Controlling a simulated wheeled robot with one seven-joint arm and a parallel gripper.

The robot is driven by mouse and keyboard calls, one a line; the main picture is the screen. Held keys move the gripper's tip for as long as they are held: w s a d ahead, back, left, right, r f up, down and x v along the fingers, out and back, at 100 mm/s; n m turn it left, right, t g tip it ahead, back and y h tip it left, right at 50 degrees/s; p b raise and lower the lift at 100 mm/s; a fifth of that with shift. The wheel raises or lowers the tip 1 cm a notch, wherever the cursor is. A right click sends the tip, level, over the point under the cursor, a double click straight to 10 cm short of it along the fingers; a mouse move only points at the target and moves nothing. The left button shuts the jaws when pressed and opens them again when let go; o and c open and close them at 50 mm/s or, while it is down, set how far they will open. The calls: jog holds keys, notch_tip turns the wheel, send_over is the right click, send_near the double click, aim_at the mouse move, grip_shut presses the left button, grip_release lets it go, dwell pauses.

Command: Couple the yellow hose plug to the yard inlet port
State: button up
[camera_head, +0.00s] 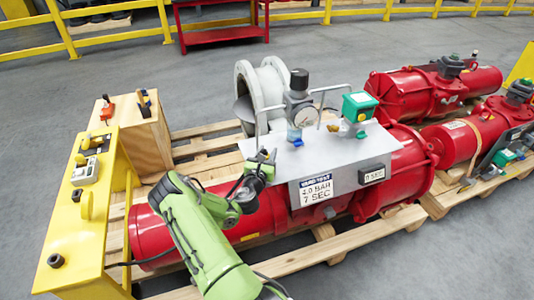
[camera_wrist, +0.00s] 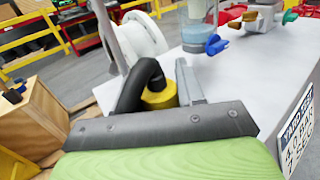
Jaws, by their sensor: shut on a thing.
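My gripper (camera_head: 265,157) is at the left end of the grey panel (camera_head: 340,158) on top of the red actuator (camera_head: 265,215). In the wrist view one grey finger (camera_wrist: 190,85) shows beside the yellow hose plug (camera_wrist: 160,98), and the gripper is shut on the plug. The black hose (camera_wrist: 135,88) bends over from the plug in an arch. The plug's lower part is hidden by my gripper's body. I cannot make out the yard inlet port, or whether the plug touches it.
A white flanged pipe (camera_head: 262,88) is behind. A yellow stand (camera_head: 70,230) and wooden box (camera_head: 135,120) are left.

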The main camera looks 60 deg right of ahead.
jog(key=o, duration=1.2)
jog(key=shift+f, duration=0.1)
jog(key=a, duration=0.5)
jog(key=s+a+p, duration=0.1)
jog(key=a, duration=0.4)
jog(key=s+a+p, duration=0.1)
jog(key=a, duration=0.4)
jog(key=shift+s+a, duration=0.25)
